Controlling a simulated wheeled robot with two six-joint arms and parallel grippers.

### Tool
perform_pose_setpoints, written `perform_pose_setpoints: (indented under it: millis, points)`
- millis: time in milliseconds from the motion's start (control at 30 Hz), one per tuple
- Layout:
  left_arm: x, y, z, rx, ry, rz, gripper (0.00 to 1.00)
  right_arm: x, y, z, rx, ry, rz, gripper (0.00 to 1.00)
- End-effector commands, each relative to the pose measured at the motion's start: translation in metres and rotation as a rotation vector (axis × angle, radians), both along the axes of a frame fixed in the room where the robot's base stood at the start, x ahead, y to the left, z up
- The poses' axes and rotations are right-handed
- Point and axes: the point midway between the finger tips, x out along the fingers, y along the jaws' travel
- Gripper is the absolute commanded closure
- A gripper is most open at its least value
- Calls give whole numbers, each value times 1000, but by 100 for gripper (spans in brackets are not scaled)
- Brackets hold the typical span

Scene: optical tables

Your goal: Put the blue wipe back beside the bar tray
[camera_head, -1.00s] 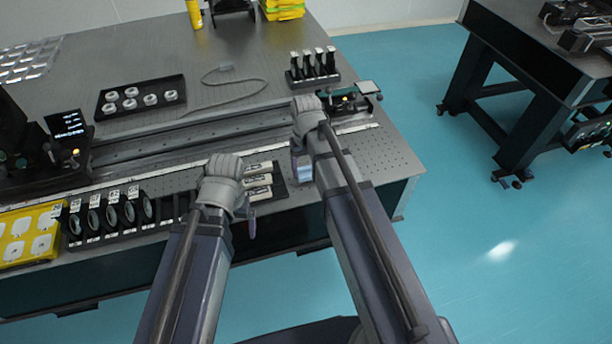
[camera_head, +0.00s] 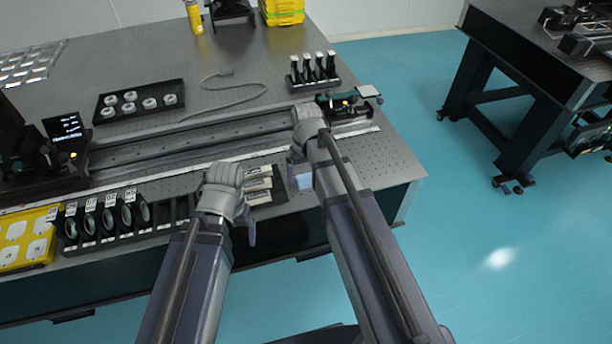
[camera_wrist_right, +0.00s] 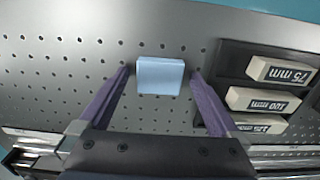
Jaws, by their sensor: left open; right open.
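The blue wipe (camera_wrist_right: 160,76) is a small light-blue block on the perforated table top. In the right wrist view it sits between the purple fingertips of my right gripper (camera_wrist_right: 161,72), with a small gap on each side. My right gripper is open. In the head view the wipe (camera_head: 303,182) shows partly beside my right wrist. The black bar tray (camera_wrist_right: 234,60) holds white bars marked 75, 100 and 125 mm; it also shows in the head view (camera_head: 281,190), a short gap left of the wipe. My left gripper (camera_head: 251,234) is open at the table's front edge, its fingers mostly hidden.
A lens rack (camera_head: 100,240) and a yellow tray (camera_head: 52,256) stand at the front left. A long rail (camera_head: 190,143) runs behind the bar tray. A post rack (camera_head: 313,84) stands further back. The table top right of the wipe is clear.

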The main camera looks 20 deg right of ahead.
Motion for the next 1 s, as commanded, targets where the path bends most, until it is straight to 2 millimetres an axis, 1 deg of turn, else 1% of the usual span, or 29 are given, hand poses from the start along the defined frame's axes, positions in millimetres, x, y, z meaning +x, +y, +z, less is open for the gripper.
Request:
perform_pose_setpoints:
  millis: [167, 367, 567, 1000]
  points:
    - [0, 0, 3, 0, 0, 0, 2, 0, 0, 3, 0, 0, 0, 2]
    - [0, 0, 17, 0, 0, 0, 2, 0, 0, 17, 0, 0, 0, 2]
    - [0, 0, 43, 0, 0, 0, 2, 0, 0, 43, 0, 0, 0, 2]
    - [0, 0, 108, 0, 0, 0, 2, 0, 0, 108, 0, 0, 0, 2]
